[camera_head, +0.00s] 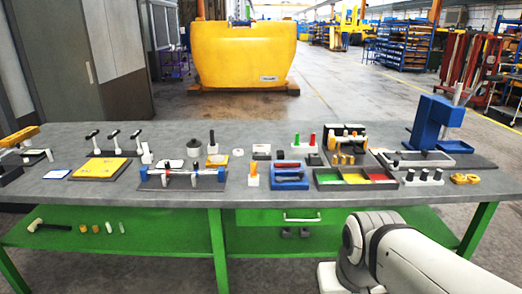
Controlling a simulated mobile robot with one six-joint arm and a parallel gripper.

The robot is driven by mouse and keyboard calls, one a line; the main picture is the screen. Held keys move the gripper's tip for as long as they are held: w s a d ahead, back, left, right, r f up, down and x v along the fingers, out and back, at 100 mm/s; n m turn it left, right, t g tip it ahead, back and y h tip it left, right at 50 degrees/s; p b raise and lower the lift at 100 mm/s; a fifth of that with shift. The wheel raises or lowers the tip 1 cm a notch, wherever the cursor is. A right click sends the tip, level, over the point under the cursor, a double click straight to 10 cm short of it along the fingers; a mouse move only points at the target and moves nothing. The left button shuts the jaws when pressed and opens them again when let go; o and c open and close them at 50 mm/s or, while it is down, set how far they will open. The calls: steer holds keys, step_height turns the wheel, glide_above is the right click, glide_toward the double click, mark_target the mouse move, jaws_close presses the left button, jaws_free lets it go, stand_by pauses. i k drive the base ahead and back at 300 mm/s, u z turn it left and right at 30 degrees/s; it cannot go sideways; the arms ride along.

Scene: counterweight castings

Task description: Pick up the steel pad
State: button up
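I cannot tell for sure which object is the steel pad; the objects are small in this view. A small dark flat piece (314,160) lies on the grey bench top (255,193) just left of the divided tray. A small pale block with a dark base (261,153) stands left of it, in the middle of the bench. Only links of my white arm show at the lower right, in front of the bench. My gripper is not in view, so what it holds cannot be seen.
A tray with green, yellow and red compartments (318,181) and a blue toolbox (290,185) sit mid-bench. A tall blue press (436,120) stands at the right. A rail fixture (182,180) and a yellow plate (99,168) are at the left. The front edge strip is mostly clear.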

mark_target(259, 148)
steer(key=z, duration=0.1)
steer(key=k, duration=0.45)
steer(key=u, duration=0.85)
steer(key=i, duration=2.55)
steer(key=z, duration=0.7)
steer(key=k, duration=0.9)
steer(key=z, duration=0.15)
steer(key=i, duration=0.9)
steer(key=u, duration=0.1)
